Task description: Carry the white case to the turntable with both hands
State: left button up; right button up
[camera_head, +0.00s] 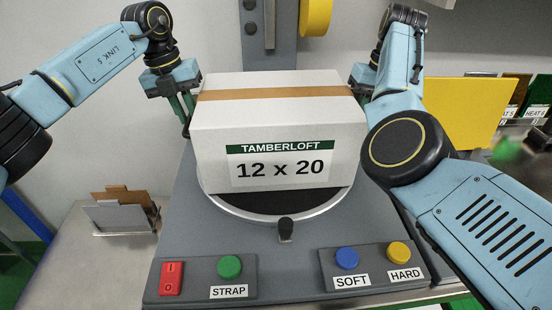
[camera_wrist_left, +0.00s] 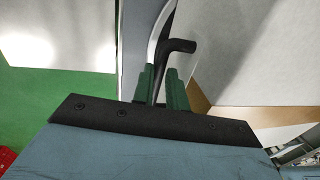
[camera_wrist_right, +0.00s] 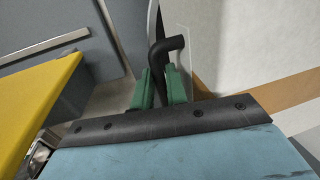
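The white case (camera_head: 280,128), labelled TAMBERLOFT 12 x 20 with a tan tape strip, is upright over the turntable (camera_head: 300,212). The turntable's dark disc and pale rim show below its front; I cannot tell whether the case touches it. My left gripper (camera_head: 187,112) is at the case's left side. In the left wrist view its green fingers (camera_wrist_left: 161,92) are closed around a black bent handle (camera_wrist_left: 180,46) beside the case wall. My right gripper, mostly hidden in the head view, has its fingers (camera_wrist_right: 160,90) closed around a similar handle (camera_wrist_right: 168,45) at the right side.
The grey machine base carries a red switch (camera_head: 171,278), a green STRAP button (camera_head: 229,267), blue SOFT (camera_head: 347,258) and yellow HARD (camera_head: 398,253) buttons. A black knob (camera_head: 286,229) stands before the turntable. A card holder (camera_head: 122,216) is left; a yellow panel (camera_head: 465,112) is right.

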pick_arm(q)
jog(key=o, duration=0.3)
jog(key=shift+s+r, duration=0.1)
pick_arm(e)
jog(key=o, duration=0.3)
jog(key=shift+s+r, duration=0.1)
pick_arm(q)
jog(key=shift+o, duration=0.2)
pick_arm(e)
jog(key=shift+o, duration=0.2)
jog(key=shift+r, duration=0.1)
pick_arm(q)
notch_tip(320, 180, up, 12)
jog(key=a, duration=0.2)
pick_arm(e)
notch_tip(320, 180, up, 12)
jog(key=d, duration=0.2)
jog(key=shift+f, duration=0.2)
jog(key=shift+d, duration=0.1)
